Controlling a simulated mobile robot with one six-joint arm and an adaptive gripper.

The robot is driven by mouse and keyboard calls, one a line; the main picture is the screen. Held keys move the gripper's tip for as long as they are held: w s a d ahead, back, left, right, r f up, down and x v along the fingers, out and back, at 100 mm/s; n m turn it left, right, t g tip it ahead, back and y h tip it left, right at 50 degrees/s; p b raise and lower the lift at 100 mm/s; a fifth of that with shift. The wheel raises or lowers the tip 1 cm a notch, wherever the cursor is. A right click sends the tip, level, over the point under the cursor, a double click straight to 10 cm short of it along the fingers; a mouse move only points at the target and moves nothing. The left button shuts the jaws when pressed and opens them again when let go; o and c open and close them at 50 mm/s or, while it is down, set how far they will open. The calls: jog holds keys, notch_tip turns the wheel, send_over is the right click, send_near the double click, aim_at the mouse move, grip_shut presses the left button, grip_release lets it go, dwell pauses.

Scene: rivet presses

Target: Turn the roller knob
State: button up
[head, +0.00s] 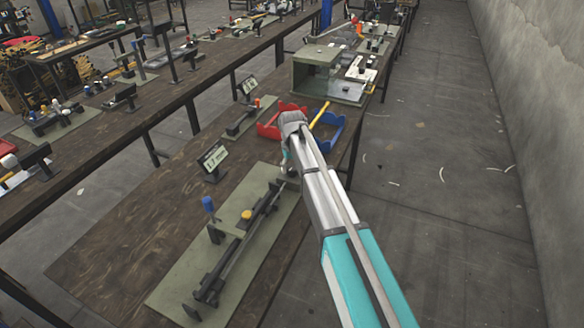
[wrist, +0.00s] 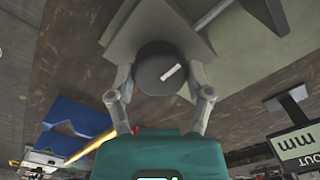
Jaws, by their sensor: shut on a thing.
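The roller knob (wrist: 153,66) is a round dark cap with a white line on its face, seen in the wrist view. The line slants up to the right. My gripper (wrist: 160,82) has a finger on each side of the knob and is shut on it. In the head view my gripper (head: 288,165) is at the far end of a long dark rail fixture (head: 235,255). The fixture lies on a green mat (head: 172,292). The knob is hard to make out there, behind my wrist.
A blue-handled lever (head: 208,206) and a yellow knob (head: 246,214) stand by the rail. A small sign (head: 213,158) stands to the left. Red (head: 268,128) and blue (head: 329,130) bins and a green-grey box (head: 318,72) are farther back.

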jog(key=shift+m, duration=0.4)
jog(key=o, duration=1.1)
jog(key=shift+o, duration=0.2)
jog(key=shift+n, duration=0.4)
